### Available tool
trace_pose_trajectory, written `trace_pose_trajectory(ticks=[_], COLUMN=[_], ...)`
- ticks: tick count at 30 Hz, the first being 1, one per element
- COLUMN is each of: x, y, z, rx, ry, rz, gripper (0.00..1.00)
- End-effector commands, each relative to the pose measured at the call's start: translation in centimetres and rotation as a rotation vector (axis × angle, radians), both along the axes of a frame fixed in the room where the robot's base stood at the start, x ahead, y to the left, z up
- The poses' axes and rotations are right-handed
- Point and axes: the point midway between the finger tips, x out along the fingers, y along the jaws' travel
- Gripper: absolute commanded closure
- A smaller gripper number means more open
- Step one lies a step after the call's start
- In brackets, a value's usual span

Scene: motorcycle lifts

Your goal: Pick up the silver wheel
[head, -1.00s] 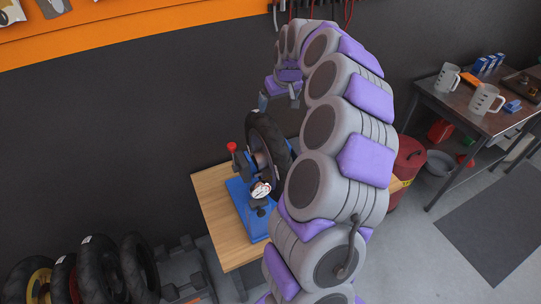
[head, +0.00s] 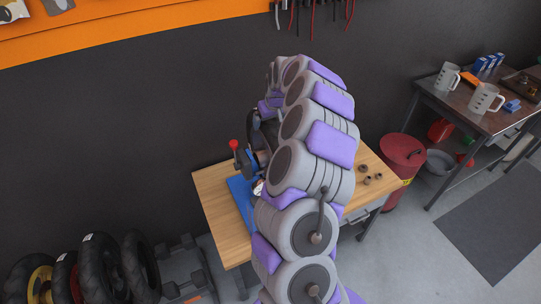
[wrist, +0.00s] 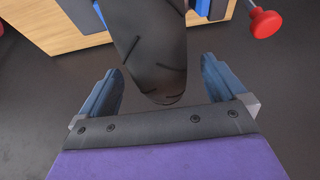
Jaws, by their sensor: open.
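A wheel with a black tyre (head: 255,132) stands upright on a blue stand (head: 240,188) on the wooden table. My arm hides most of it in the head view, and its rim colour is hard to make out. In the wrist view, the black tyre (wrist: 152,45) comes down between the two blue fingers of my gripper (wrist: 161,72). The fingers are apart, one on each side of the tyre, with visible gaps. In the head view, my gripper is mostly hidden behind my arm.
The wooden table (head: 210,199) carries small brown parts (head: 366,180) on its right. A red knob (wrist: 265,23) stands right of the tyre. Several spare wheels (head: 90,268) stand on the floor at left. A red bin (head: 402,165) and metal bench (head: 455,103) are at right.

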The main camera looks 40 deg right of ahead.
Motion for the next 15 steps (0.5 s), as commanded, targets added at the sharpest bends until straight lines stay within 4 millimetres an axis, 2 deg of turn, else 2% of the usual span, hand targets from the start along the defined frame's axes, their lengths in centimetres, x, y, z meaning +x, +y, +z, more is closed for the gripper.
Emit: trace_pose_trajectory(ticks=[7,15], x=[1.3,1.5], y=[-1.1,-1.4], z=[-3.3,-3.9], rx=[0.005,0.007], ry=[0.005,0.000], rz=[0.001,0.000], gripper=[0.02,0.02])
